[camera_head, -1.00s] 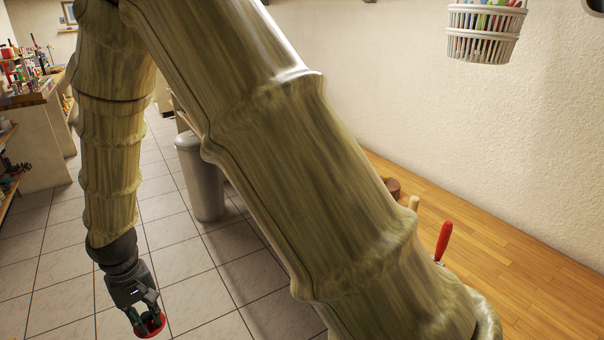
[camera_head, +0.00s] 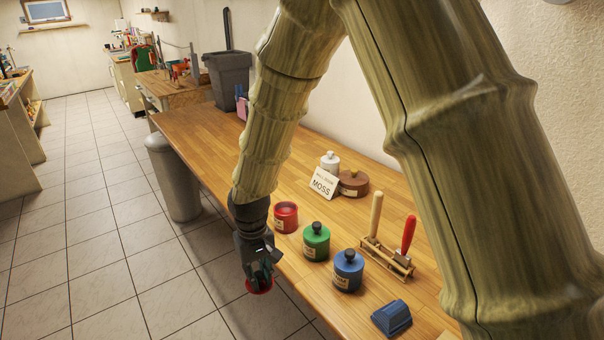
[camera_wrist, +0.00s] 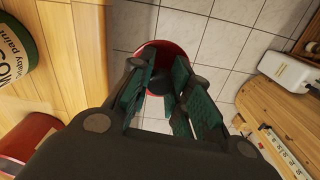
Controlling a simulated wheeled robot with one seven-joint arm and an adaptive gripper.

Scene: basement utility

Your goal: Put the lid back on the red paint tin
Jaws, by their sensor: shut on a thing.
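The red paint tin (camera_head: 286,217) stands upright near the front edge of the wooden bench, its top open. My gripper (camera_head: 261,276) is shut on the red lid (camera_head: 262,287) and holds it beyond the bench's front edge, over the floor, below and left of the tin in the head view. In the wrist view the red lid (camera_wrist: 173,49) shows past the green finger pads of my gripper (camera_wrist: 161,85). The grip on its knob is partly hidden. Part of a red thing, perhaps the tin, shows at the lower left of the wrist view.
A green tin (camera_head: 316,241) and a blue tin (camera_head: 348,270) stand right of the red tin. Behind are a MOSS card (camera_head: 323,184), a white tin (camera_head: 330,160) and a brown tin (camera_head: 354,183). A tool rack (camera_head: 388,259) and blue block (camera_head: 391,318) are at right.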

